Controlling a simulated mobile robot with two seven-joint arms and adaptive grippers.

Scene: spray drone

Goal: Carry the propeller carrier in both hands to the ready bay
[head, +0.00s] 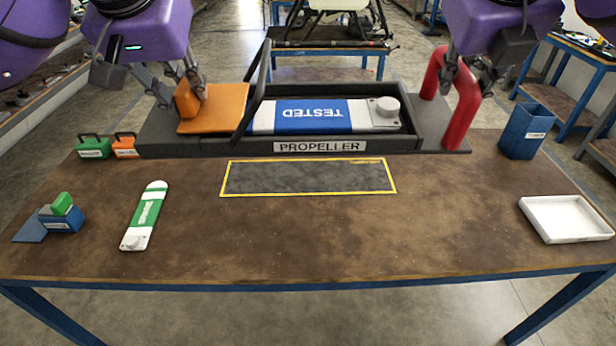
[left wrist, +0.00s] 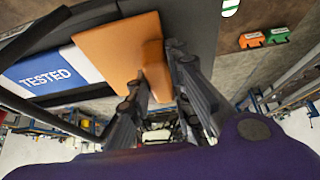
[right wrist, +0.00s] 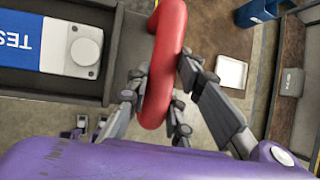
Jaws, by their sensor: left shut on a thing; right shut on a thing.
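The propeller carrier (head: 320,147) is a dark grey tray with a PROPELLER label at the far edge of the table. A blue and white propeller marked TESTED (head: 310,115) lies in it. My left gripper (head: 186,92) is shut on the carrier's orange grip (head: 222,105), also in the left wrist view (left wrist: 110,50). My right gripper (head: 467,82) is shut on its red arched handle (head: 467,112), also in the right wrist view (right wrist: 168,40). The carrier looks about level; I cannot tell its height over the table. A yellow-outlined dark rectangle (head: 308,177), possibly the ready bay, lies empty in front.
On the brown table (head: 320,240) lie a green and white propeller (head: 145,215), a blue block with a green top (head: 62,217), green and orange tags (head: 108,147), a blue bin (head: 526,132) and a white tray (head: 566,218). The front middle is clear.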

